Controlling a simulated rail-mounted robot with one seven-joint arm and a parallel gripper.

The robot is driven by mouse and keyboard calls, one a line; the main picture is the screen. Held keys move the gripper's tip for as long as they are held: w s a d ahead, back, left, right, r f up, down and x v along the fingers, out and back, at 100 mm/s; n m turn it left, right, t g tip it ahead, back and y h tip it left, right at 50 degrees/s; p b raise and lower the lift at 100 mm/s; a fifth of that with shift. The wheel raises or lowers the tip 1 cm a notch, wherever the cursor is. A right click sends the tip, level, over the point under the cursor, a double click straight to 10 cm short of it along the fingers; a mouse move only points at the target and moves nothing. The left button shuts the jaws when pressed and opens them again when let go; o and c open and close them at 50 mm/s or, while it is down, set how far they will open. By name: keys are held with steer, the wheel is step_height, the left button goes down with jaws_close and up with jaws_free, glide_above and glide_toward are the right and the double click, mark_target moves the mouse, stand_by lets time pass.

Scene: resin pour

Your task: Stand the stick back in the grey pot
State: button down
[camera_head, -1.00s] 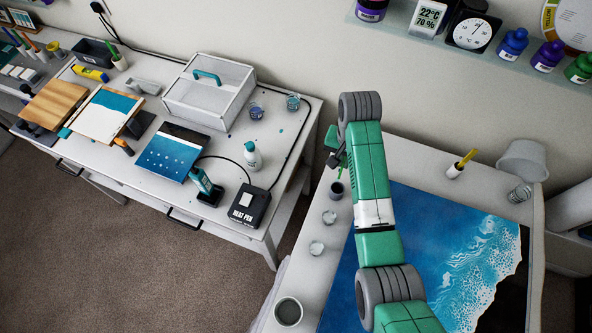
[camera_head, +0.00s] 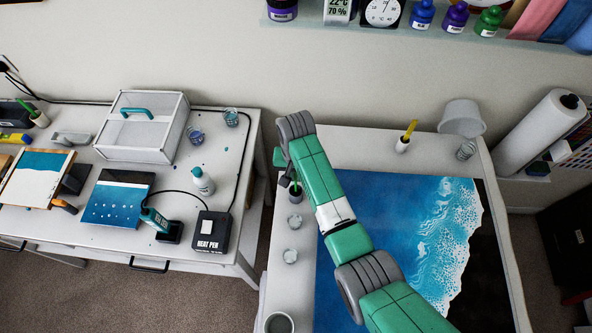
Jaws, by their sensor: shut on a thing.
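The small dark grey pot (camera_head: 295,196) stands at the left edge of the right-hand table, beside the blue painting. My gripper (camera_head: 288,180) is small in the picture and partly hidden by my arm's wrist, just over the pot at its upper left. It is shut on a thin green stick (camera_head: 295,187), of which only a short piece shows at the pot's mouth. I cannot tell whether the stick's lower end is inside the pot or just above it.
A white holder (camera_head: 402,146) with a yellow-handled tool stands at the back. The wave painting (camera_head: 390,235) fills most of the table. A gap separates the left workbench (camera_head: 218,262).

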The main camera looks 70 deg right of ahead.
steer(key=shift+f+b, duration=1)
steer(key=shift+f, duration=0.9)
steer(key=c, duration=1.5)
jaws_free()
steer(key=shift+r, duration=3.95)
